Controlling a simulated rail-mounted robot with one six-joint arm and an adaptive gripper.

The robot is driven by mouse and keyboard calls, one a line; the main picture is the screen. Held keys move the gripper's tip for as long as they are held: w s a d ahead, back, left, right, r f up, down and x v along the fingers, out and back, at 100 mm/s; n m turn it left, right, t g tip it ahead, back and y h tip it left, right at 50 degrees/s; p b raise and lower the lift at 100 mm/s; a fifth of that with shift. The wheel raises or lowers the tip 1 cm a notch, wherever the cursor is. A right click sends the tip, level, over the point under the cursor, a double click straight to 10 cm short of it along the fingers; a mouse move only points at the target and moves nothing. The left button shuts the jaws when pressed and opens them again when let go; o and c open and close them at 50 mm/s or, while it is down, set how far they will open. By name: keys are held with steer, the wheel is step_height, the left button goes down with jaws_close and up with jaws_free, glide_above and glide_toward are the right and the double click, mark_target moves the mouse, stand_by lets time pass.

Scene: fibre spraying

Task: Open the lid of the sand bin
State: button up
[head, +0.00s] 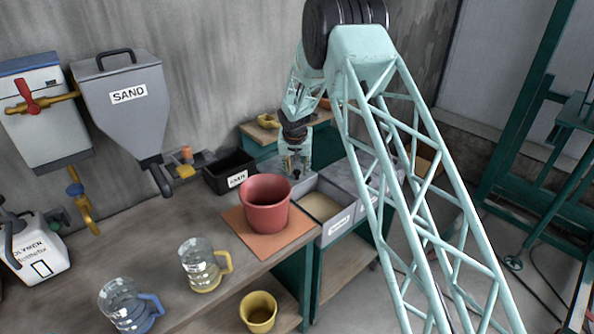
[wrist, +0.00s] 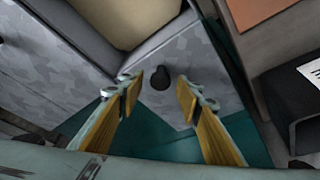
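The grey bin (head: 308,229) beside the red bucket stands open, with beige, sand-like material (head: 320,206) inside; its label is too small to read surely. In the wrist view the material (wrist: 125,10) shows at the top. A grey mottled lid panel (wrist: 150,65) lies folded back from the bin's opening, with a dark round knob (wrist: 160,78). My gripper (head: 293,168) is over the back of the bin. In the wrist view its yellow-padded fingers (wrist: 158,92) are spread on either side of the knob, with gaps visible. Contact with the lid cannot be told.
A red bucket (head: 265,204) stands on an orange mat (head: 240,224) left of the bin. A black box (head: 222,166) is behind it. A hopper (head: 122,98) labelled SAND hangs on the wall. Jugs (head: 200,268) stand in front. Another grey bin (head: 346,171) is to the right.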

steer(key=shift+r, duration=0.2)
steer(key=v, duration=1.1)
steer(key=shift+s+r, duration=0.15)
steer(key=shift+r, duration=0.2)
stand_by(0.4)
steer(key=s+d+r+b, duration=0.1)
steer(key=s+d+r, duration=0.5)
steer(key=s+r, duration=0.35)
steer(key=s+d+r+b, duration=0.1)
steer(key=s+d+r, duration=0.4)
steer(key=s+r, duration=0.4)
steer(key=s+d+r+b, duration=0.1)
steer(key=s+d+r, duration=0.5)
steer(key=s+r, duration=0.3)
steer(key=s+d+r+b, duration=0.1)
steer(key=s+d, duration=0.2)
steer(key=s, duration=0.9)
steer(key=s+d+r+b, duration=0.1)
steer(key=s+d+r, duration=0.1)
steer(key=s, duration=0.9)
steer(key=s+d+f, duration=0.1)
steer(key=s+f, duration=0.1)
steer(key=s, duration=0.8)
steer(key=s+d+f+b, duration=0.1)
steer(key=s+f, duration=0.1)
steer(key=s, duration=0.9)
steer(key=shift+f+n+g, duration=0.25)
steer(key=shift+n+g, duration=0.05)
